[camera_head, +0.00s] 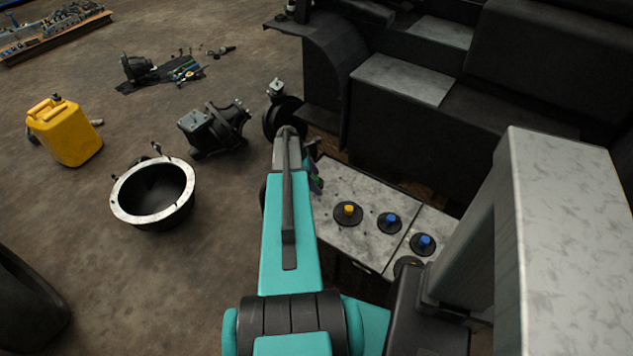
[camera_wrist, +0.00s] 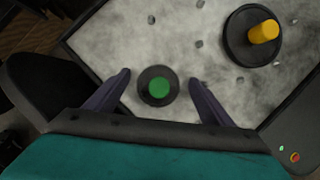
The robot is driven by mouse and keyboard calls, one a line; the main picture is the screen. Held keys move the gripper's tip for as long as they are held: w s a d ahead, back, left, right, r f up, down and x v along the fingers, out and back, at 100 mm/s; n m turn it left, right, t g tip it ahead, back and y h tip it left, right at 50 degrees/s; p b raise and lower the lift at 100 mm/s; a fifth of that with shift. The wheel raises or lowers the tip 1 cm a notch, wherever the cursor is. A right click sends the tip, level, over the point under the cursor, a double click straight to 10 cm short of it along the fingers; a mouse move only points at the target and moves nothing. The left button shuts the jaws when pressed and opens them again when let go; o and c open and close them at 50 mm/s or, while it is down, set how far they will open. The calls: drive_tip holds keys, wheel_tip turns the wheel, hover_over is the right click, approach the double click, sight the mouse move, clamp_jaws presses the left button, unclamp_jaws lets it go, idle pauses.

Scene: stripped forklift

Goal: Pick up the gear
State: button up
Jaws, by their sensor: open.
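A small black round gear with a green knob (camera_wrist: 148,98) lies on the pale, speckled plate (camera_wrist: 110,38) in the wrist view. My gripper (camera_wrist: 160,77) is open, with one finger on each side of this gear and visible gaps between. I cannot tell the height of the fingers above the plate. A larger black gear with a yellow knob (camera_wrist: 238,49) lies to the upper right; it also shows in the head view (camera_head: 348,213). Two black gears with blue knobs, one nearer the middle (camera_head: 389,223) and one further right (camera_head: 422,244), lie on the plate. My arm mostly hides the green-knobbed gear in the head view.
The dark forklift body (camera_head: 400,125) rises behind the plate, and a pale grey block (camera_head: 570,240) stands at the right. On the floor at left are a yellow canister (camera_head: 68,135), a round housing (camera_head: 150,205) and a dark machine part (camera_head: 212,130).

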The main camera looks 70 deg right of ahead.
sight(315, 179)
drive_tip(key=c, duration=1)
drive_tip(key=shift+r, duration=0.15)
drive_tip(key=shift+c, duration=0.2)
drive_tip(key=shift+r, duration=0.85)
drive_tip(key=shift+a+r+b, duration=0.3)
drive_tip(key=shift+r+b, duration=0.1)
drive_tip(key=shift+r, duration=0.45)
drive_tip(key=a, duration=0.5)
drive_tip(key=s+a+r+b, duration=0.1)
drive_tip(key=a, duration=0.4)
drive_tip(key=s+a+b, duration=0.1)
drive_tip(key=a, duration=0.4)
drive_tip(key=shift+s+a+r, duration=0.1)
drive_tip(key=shift+s+r, duration=0.05)
drive_tip(key=shift+s, duration=0.1)
